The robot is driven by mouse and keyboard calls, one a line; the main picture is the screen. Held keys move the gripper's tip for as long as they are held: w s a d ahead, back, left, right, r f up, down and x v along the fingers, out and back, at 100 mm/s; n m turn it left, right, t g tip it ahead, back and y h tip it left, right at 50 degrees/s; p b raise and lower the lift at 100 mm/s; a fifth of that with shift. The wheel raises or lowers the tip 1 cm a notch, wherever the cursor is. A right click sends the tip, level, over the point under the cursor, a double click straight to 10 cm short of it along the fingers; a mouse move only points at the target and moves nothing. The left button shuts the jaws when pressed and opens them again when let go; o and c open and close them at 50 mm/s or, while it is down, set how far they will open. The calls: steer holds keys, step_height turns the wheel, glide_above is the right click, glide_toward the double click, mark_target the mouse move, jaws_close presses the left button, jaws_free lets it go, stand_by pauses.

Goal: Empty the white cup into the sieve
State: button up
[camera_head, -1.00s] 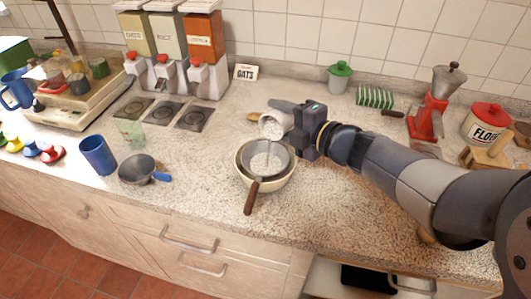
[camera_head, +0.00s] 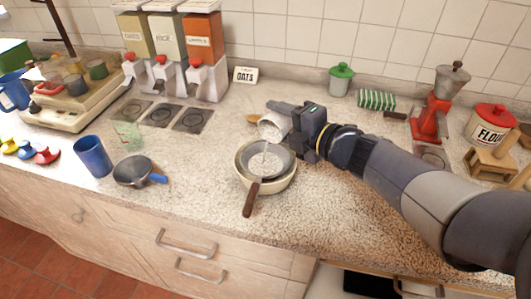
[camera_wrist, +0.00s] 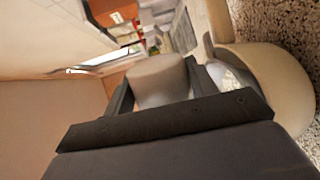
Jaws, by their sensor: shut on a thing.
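My gripper (camera_head: 281,117) is shut on the white cup (camera_head: 271,128) and holds it tipped, mouth down and to the left, above the sieve. A thin pale stream falls from the cup into the sieve (camera_head: 283,157). Pale powder or grain lies in the sieve. The sieve rests on a cream bowl (camera_head: 281,184), its brown handle pointing towards the front. In the wrist view, the cup (camera_wrist: 160,82) is between the two fingers, and the bowl (camera_wrist: 285,75) is at the right. How much is left inside the cup is hidden.
A blue mug (camera_head: 93,157) and a small dark pan (camera_head: 132,170) stand left of the bowl. Dispensers (camera_head: 170,50) stand at the back. A green-lidded jar (camera_head: 340,80), a red grinder (camera_head: 431,118) and a flour tin (camera_head: 489,124) are at the right. Counter in front is clear.

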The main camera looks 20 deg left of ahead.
mark_target(278, 123)
steer(key=shift+s+a+r+n+t+b, duration=0.2)
steer(key=shift+n+b, duration=0.45)
steer(key=shift+b, duration=0.45)
steer(key=shift+s+d+r+n+t+b, duration=0.1)
steer(key=shift+s+r+n+b, duration=0.15)
steer(key=shift+n+b, duration=0.65)
steer(key=shift+s+a+r+n+t+y+b, duration=0.2)
steer(key=shift+n+b, duration=0.25)
steer(key=shift+b, duration=0.7)
steer(key=shift+s+d+f+n+t+y+b, duration=0.1)
steer(key=shift+s+n+b, duration=0.25)
steer(key=shift+b, duration=0.8)
steer(key=shift+n+b, duration=0.25)
steer(key=shift+b, duration=0.05)
steer(key=shift+r, duration=0.2)
